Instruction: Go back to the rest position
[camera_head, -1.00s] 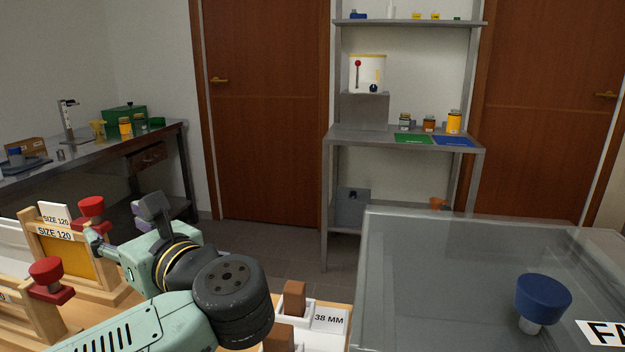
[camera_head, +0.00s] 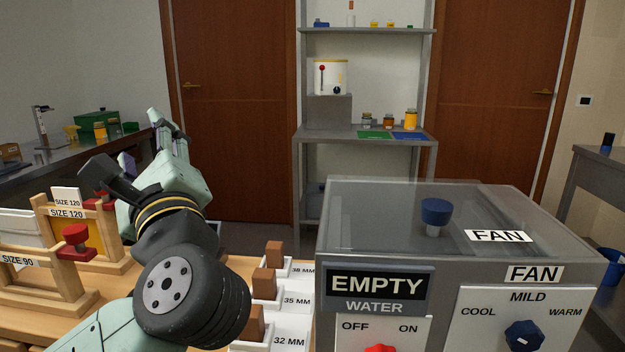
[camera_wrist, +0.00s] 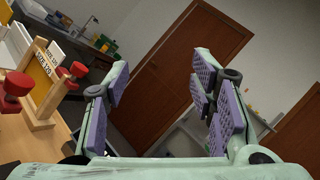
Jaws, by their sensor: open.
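My gripper shows in the wrist view (camera_wrist: 160,105) with its two purple-padded fingers spread wide and nothing between them. In the head view my green and black arm rises at the left, and the gripper end (camera_head: 165,135) points up and away, above the wooden bench. The finger opening is hard to make out from there. The gripper is apart from the frames and the shelf, with a door behind it in the wrist view.
Wooden frames with red knobs (camera_head: 76,238) stand left of my arm. Brown blocks (camera_head: 265,283) sit in white holders to its right. A grey-topped cabinet (camera_head: 390,200) with a blue knob (camera_head: 435,211) stands at right. A metal shelf (camera_head: 366,135) is behind.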

